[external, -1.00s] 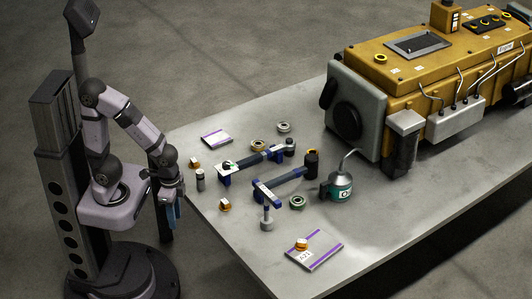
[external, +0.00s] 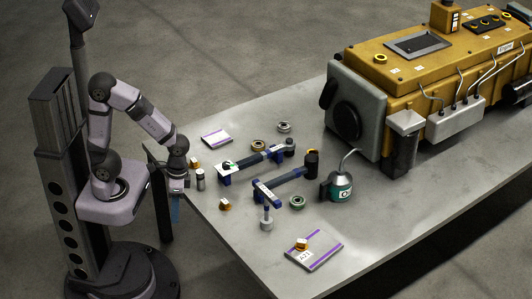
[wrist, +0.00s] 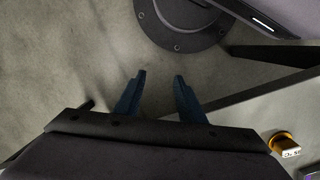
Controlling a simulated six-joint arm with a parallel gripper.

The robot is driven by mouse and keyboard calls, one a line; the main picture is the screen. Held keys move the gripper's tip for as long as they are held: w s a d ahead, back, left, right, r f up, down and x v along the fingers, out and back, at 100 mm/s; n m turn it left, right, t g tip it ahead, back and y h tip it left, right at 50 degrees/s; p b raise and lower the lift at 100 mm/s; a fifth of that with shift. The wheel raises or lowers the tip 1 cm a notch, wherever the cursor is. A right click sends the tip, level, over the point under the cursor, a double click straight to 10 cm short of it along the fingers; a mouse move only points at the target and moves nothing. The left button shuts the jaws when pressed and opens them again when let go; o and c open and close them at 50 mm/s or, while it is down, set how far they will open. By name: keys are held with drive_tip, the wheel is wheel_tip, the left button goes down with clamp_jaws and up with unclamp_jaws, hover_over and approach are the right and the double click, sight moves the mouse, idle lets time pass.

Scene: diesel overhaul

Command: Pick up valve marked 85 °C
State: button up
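A brass valve with a white label (wrist: 290,152) shows at the lower right edge of the wrist view; its upside-down label seems to read 85 °C. It is probably the small brass valve (external: 195,162) at the table's near left edge in the external view. Two more brass valves lie on the table, one further forward (external: 225,204) and one on a purple-striped card (external: 302,244); their markings are too small to read. My gripper (wrist: 160,76) is open and empty, with blue fingers pointing down. In the external view it hangs (external: 175,218) just off the table's left edge.
A dark grey cylinder (external: 200,180) stands close to my gripper. Blue-clamped tools (external: 255,160), rings (external: 297,202), a plunger-like part (external: 266,220) and a teal oil can (external: 340,187) occupy mid-table. A yellow engine (external: 430,80) fills the back right. The front right tabletop is clear.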

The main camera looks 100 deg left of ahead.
drive_tip(key=w+a+r+n+t+h+p, duration=0.1)
drive_tip(key=a+r+n+h+p, duration=0.2)
drive_tip(key=a+r+n+p, duration=0.1)
drive_tip(key=w+a+r+n+t+h+p, duration=0.1)
drive_tip(key=w+a+r+n+h+p, duration=0.1)
drive_tip(key=n, duration=0.5)
drive_tip(key=w+a+r+n+t+h+p, duration=0.2)
drive_tip(key=a+r+n+h+p, duration=0.2)
drive_tip(key=a+r+n+p, duration=0.1)
drive_tip(key=shift+a+r+n+p, duration=0.3)
drive_tip(key=shift+a, duration=0.25)
drive_tip(key=s+a+n+t+h+p, duration=0.1)
drive_tip(key=a+n+t+p, duration=0.15)
drive_tip(key=a, duration=0.35)
drive_tip(key=n+t, duration=0.4)
approach(195, 160)
drive_tip(key=w+d, duration=0.2)
drive_tip(key=d, duration=0.1)
drive_tip(key=shift+w+f+y+b, duration=0.1)
drive_tip(key=shift+y+b, duration=0.2)
drive_tip(key=shift+y, duration=0.1)
drive_tip(key=shift+g, duration=0.25)
drive_tip(key=shift+x, duration=3.75)
drive_tip(key=shift+f, duration=0.15)
drive_tip(key=shift+c, duration=0.2)
drive_tip(key=shift+a, duration=0.1)
clamp_jaws()
